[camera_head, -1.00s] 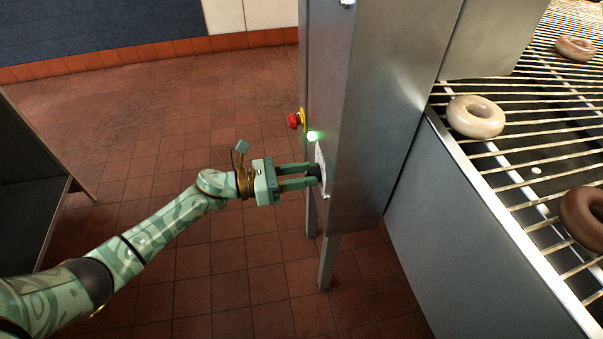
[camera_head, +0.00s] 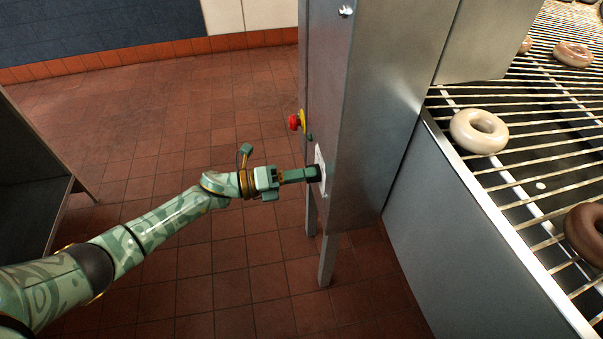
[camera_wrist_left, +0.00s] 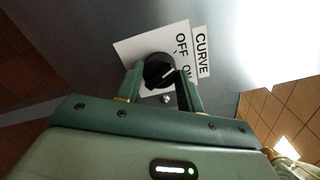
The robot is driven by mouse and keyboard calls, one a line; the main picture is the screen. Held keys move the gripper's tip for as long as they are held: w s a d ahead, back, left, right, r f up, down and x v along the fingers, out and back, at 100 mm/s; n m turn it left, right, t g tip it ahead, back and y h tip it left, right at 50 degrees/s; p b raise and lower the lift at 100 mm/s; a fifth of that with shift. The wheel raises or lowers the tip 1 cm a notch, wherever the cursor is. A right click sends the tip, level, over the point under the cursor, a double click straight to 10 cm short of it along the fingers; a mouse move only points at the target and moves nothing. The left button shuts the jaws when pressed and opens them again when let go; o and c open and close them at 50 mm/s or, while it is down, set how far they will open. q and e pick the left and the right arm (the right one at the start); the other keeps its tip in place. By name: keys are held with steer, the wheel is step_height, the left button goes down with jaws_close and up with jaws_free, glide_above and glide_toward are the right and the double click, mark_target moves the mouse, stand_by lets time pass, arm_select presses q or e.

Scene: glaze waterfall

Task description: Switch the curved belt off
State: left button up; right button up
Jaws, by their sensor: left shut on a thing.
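The curve belt's switch is a black rotary knob (camera_wrist_left: 157,71) on a white plate (camera_wrist_left: 128,49) with OFF and ON marks and a CURVE label (camera_wrist_left: 202,55). It sits on the side of a steel cabinet (camera_head: 385,120). My left gripper (camera_head: 313,174) is shut on the knob, one finger on each side, as the left wrist view shows (camera_wrist_left: 160,69). A small lamp (camera_head: 310,137) above the switch is dark green and unlit. My right gripper is out of view.
A red stop button (camera_head: 294,122) on a yellow base sticks out of the cabinet above my gripper. A wire conveyor (camera_head: 520,150) with glazed rings, one white (camera_head: 478,131), runs at the right. Tiled floor (camera_head: 190,130) is open to the left.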

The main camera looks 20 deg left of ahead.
arm_select(q)
steer(key=shift+a+n, duration=0.1)
steer(key=shift+n, duration=0.3)
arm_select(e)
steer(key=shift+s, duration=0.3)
arm_select(q)
steer(key=o, duration=1)
steer(key=p+v, duration=0.2)
steer(key=v, duration=1.4)
steer(key=shift+s+a, duration=0.1)
steer(key=shift+a, duration=0.05)
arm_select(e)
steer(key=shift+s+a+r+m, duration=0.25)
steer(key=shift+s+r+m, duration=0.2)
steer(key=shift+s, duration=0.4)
